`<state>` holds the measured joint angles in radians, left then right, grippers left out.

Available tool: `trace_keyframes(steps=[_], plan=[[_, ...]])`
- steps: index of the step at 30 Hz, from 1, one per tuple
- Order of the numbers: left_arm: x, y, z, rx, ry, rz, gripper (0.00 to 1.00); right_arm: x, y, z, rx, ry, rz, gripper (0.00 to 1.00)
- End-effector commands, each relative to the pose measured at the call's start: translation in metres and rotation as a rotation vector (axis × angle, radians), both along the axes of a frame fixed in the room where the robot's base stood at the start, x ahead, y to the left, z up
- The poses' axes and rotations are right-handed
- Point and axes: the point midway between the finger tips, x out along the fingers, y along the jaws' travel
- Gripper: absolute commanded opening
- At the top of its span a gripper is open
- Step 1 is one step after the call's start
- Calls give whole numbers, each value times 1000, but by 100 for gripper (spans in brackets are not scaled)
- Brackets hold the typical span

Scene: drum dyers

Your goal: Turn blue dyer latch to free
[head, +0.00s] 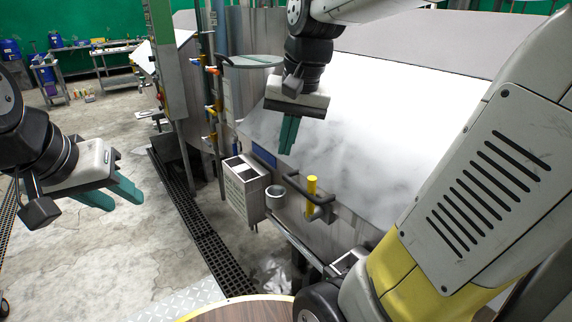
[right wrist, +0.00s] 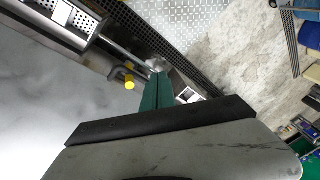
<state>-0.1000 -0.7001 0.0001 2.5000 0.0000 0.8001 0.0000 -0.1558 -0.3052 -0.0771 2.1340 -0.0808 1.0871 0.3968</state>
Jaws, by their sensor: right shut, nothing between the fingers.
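The dyer (head: 390,110) is a large metal drum housing with a small blue plate (head: 264,155) on its front edge. My left gripper (head: 118,194) is open and empty over the floor at left.
A control box (head: 245,186) and a grey cup-like fitting (head: 275,197) stand left of the latch. Pipes and a post (head: 170,80) rise behind. A round tabletop (head: 240,309) is at the bottom. A drain grate (head: 195,220) crosses the floor, which is open at left.

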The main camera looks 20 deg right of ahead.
Motion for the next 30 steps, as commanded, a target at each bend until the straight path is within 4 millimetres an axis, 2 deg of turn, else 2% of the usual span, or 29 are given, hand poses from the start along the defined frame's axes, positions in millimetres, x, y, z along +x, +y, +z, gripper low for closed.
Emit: trace_keyframes(steps=[8,18,24,30], plan=[[0,0,0,0,0,0,36,47,-11,-5,-44,193,-203,0],[0,0,0,0,0,0,36,117,-22,-31,-232,443,-581,0],[0,0,0,0,0,0,36,137,-24,-42,-323,498,-717,0],[0,0,0,0,0,0,36,137,-25,-51,-345,511,-748,0]])
